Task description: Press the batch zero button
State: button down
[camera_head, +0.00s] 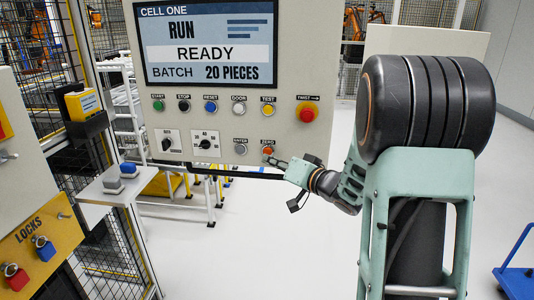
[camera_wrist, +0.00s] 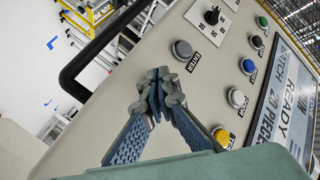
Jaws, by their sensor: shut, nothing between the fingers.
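The control panel (camera_head: 230,125) carries an orange-red button labelled ZERO (camera_head: 267,151) in its lower row, right of the grey ENTER button (camera_head: 240,149). The panel screen (camera_head: 207,45) reads RUN, READY, BATCH 20 PIECES. My gripper (camera_head: 271,160) is shut and empty, its tips at the lower edge of the ZERO button in the head view. In the wrist view my gripper (camera_wrist: 158,88) points at the panel face, and the ZERO button is hidden behind the fingers. The ENTER button (camera_wrist: 183,49) shows just beyond the tips. I cannot tell whether the tips touch the button.
Above are START, STOP, RESET, DOOR and TEST (camera_head: 268,109) buttons and a large red button (camera_head: 306,113) on yellow. Two rotary selectors sit left of ENTER. A dark rail (camera_wrist: 86,62) runs along the panel's lower edge. A locks board (camera_head: 40,240) stands at left.

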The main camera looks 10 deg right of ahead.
jog(key=shift+w, duration=0.15)
jog(key=shift+w+d, duration=0.15)
jog(key=shift+w, duration=0.15)
dwell(0.3)
jog(key=shift+w+d+p, duration=0.1)
jog(key=shift+w+p, duration=0.1)
jog(key=shift+p, duration=0.1)
dwell(0.4)
jog(key=shift+s+a, duration=0.2)
jog(key=shift+s, duration=0.45)
jog(key=s+a, duration=0.2)
jog(key=s, duration=0.3)
jog(key=shift+s, duration=0.35)
dwell(0.5)
